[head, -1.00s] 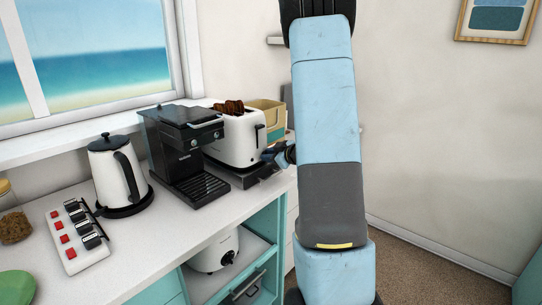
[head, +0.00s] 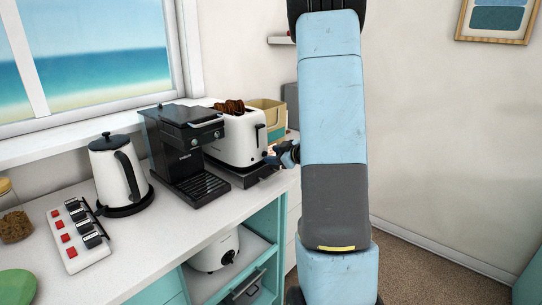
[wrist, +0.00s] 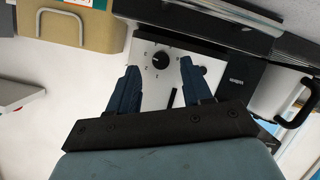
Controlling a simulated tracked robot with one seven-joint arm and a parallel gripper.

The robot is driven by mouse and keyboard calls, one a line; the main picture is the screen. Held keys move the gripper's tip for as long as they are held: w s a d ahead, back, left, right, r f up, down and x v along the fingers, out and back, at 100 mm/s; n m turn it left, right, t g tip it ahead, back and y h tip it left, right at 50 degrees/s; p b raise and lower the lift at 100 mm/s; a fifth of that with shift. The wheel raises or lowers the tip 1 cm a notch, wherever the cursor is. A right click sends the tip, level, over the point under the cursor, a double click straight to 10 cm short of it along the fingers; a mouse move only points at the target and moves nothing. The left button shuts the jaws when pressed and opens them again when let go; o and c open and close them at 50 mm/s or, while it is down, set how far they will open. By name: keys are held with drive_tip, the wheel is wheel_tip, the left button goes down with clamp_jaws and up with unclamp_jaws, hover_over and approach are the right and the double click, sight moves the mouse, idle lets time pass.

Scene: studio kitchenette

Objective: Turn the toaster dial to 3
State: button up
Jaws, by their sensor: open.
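The white toaster (head: 232,138), with browned bread in its slots, stands on the counter behind the coffee machine. Its end panel (wrist: 146,84) faces my wrist camera and appears upside down. The round black dial (wrist: 160,60) sits on that panel with small marks around it; I cannot read its setting surely. My gripper (wrist: 160,66) is open, with one blue finger on each side of the dial in the wrist view. I cannot tell whether they touch it.
The black coffee machine (head: 180,150) stands close to the toaster's left. A kettle (head: 118,172) and a power strip with red switches (head: 75,235) are farther left. A tan bin (head: 270,112) is behind the toaster. The floor at right is clear.

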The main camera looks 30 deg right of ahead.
drive_tip(key=v, duration=1.1)
drive_tip(key=shift+s+d, duration=0.1)
